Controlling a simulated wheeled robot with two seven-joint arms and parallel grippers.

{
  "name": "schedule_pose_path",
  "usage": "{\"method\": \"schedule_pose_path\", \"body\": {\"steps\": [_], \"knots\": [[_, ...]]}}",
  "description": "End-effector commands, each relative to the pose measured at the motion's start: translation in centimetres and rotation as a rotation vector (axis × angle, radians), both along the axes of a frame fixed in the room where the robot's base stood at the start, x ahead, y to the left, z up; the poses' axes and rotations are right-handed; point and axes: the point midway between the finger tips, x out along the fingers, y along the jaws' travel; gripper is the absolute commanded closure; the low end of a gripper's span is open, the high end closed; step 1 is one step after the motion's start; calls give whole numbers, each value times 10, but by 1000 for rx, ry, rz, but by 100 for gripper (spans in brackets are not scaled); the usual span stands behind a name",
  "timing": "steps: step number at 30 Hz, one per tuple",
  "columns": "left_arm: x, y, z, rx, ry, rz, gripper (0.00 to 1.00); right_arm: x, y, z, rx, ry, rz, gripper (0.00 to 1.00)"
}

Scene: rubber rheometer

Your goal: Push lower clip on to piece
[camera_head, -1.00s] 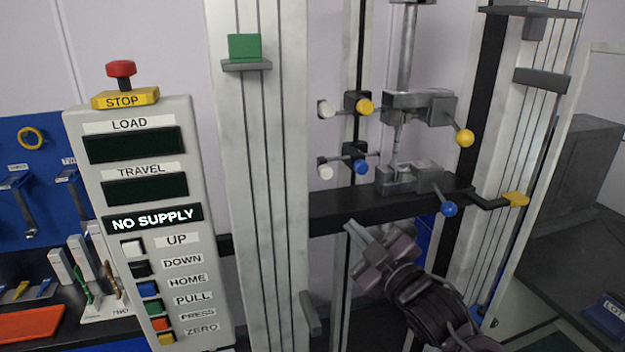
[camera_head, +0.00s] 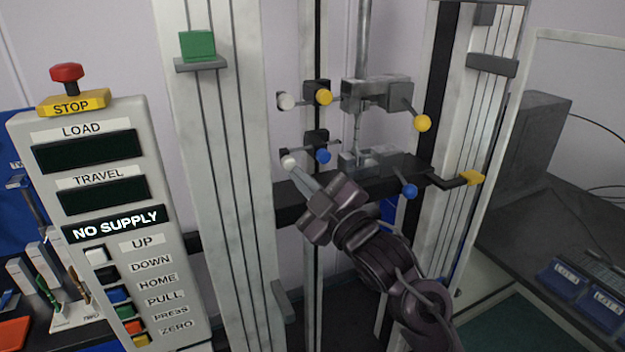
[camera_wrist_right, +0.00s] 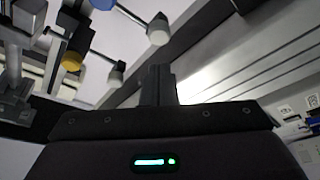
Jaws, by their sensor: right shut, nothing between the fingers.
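The lower clip (camera_head: 315,138) is a dark block on the test frame, with a blue knob (camera_head: 323,156) on its right and a white knob (camera_head: 288,161) at its lower left. The lower grip (camera_head: 365,160) stands just to the right. My right gripper (camera_head: 296,170) is shut and empty. Its fingertips point up and left and appear right by the lower white knob in the head view; I cannot tell whether they touch it. In the right wrist view the shut fingers (camera_wrist_right: 160,84) point towards several knobs. The piece cannot be made out. My left gripper is not in view.
The upper clip (camera_head: 317,90), with yellow and white knobs, sits above. The upper grip (camera_head: 377,93) has a yellow ball handle. A dark crossbeam (camera_head: 290,205) runs behind my right gripper. The control panel (camera_head: 100,220) stands left, beyond a pale column (camera_head: 225,200).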

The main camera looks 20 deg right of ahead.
Motion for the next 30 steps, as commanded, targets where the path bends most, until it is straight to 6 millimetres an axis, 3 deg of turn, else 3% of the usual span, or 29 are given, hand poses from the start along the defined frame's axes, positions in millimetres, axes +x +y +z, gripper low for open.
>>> {"method": "schedule_pose_path", "body": {"steps": [1, 9, 22, 30], "knots": [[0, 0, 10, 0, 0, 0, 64, 9, 3, 8, 4, -1, 2, 100], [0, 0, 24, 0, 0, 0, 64, 42, 12, 13, 1, 0, 0, 100], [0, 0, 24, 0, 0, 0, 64, 46, 13, 11, 0, 0, 0, 100], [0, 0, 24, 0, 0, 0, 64, 49, -25, 10, -4, 2, -3, 100]]}}
